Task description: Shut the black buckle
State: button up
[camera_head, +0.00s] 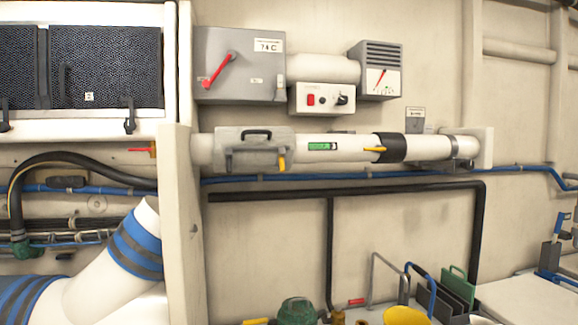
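My gripper is not in view. No single part is plainly the black buckle. A small black latch (130,117) hangs at the lower right edge of the white-framed dark mesh panel (105,65). A similar black latch (4,118) is at the left picture edge. A grey clamp housing (254,151) around the white pipe has a black handle (257,133) on top and a yellow tab below. I cannot tell whether any of these is open or shut. Nothing is seen touching them.
A grey switch box (240,65) with a red lever is above the white pipe (345,147). A pale upright post (181,220) stands left of the clamp. Black and blue pipes run below. Tools, a yellow container (405,316) and a green item (297,310) crowd the bottom.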

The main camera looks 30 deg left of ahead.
aim_at(229, 151)
jog(key=u, duration=0.25)
jog(key=i, duration=1)
jog(key=u, duration=0.85)
